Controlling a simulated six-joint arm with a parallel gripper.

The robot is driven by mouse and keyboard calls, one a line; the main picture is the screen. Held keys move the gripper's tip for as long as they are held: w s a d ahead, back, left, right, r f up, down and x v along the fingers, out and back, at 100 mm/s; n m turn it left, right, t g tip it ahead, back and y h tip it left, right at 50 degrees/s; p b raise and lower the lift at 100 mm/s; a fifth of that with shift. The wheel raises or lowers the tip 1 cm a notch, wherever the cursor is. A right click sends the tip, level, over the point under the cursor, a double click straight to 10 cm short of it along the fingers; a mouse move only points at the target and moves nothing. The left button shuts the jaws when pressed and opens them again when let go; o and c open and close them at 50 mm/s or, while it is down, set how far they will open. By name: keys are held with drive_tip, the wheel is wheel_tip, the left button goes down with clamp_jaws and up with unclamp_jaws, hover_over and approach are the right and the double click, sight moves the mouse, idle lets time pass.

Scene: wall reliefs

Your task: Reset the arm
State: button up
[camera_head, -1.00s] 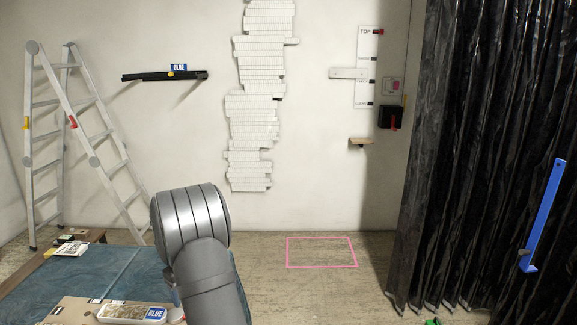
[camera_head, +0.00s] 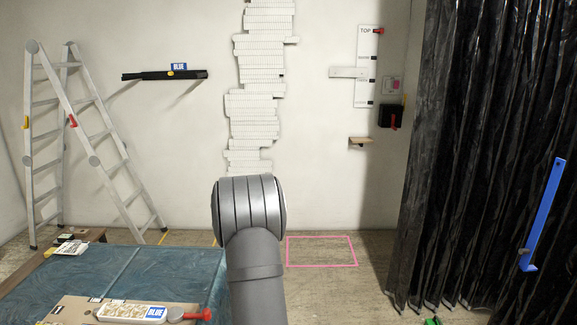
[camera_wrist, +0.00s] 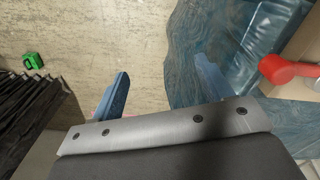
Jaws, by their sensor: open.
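My gripper (camera_wrist: 160,88) shows in the wrist view with its two blue fingers spread apart and nothing between them. It points down over the bare floor beside the blue-covered table. In the head view my arm stands in the lower middle, and the gripper itself is hidden there.
A blue-covered table (camera_head: 150,275) at lower left holds a white tray labelled BLUE (camera_head: 132,312) and a red-handled tool (camera_head: 190,315). A pink square (camera_head: 321,265) marks clear floor. A dark curtain (camera_head: 470,150) hangs at right; a green object (camera_wrist: 33,61) lies near it.

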drive_tip(key=s+d+f+m, duration=0.4)
drive_tip(key=s+d, duration=0.2)
drive_tip(key=d, duration=0.5)
drive_tip(key=shift+s+d+f, duration=0.15)
drive_tip(key=shift+d+f, duration=0.05)
drive_tip(key=shift+d, duration=0.1)
idle(1.0)
